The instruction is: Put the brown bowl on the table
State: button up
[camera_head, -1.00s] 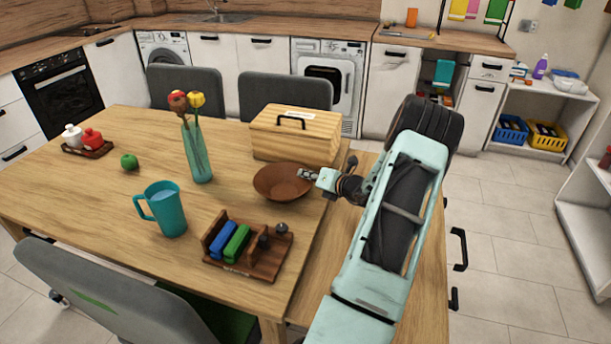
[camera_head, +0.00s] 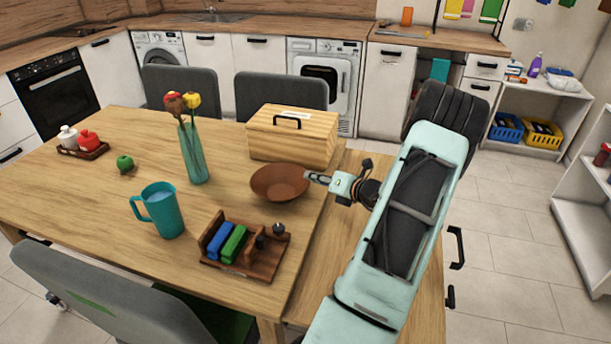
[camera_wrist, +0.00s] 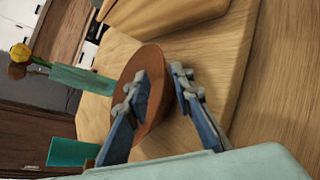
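The brown bowl (camera_head: 279,183) sits upright on the wooden table (camera_head: 90,200), in front of a wooden bread box. In the wrist view the bowl (camera_wrist: 158,110) shows behind and between the fingers, partly hidden by one of them. My gripper (camera_head: 309,177) is just to the right of the bowl's rim in the head view. In the wrist view my gripper (camera_wrist: 161,82) has its two fingers apart, with nothing held between them.
The bread box (camera_head: 292,138) stands close behind the bowl. A teal vase with flowers (camera_head: 194,152), a teal mug (camera_head: 163,211) and a wooden rack with blue and green items (camera_head: 245,250) stand nearby.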

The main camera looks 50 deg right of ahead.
jog(key=v, duration=0.5)
jog(key=shift+s, duration=0.1)
dwell(0.5)
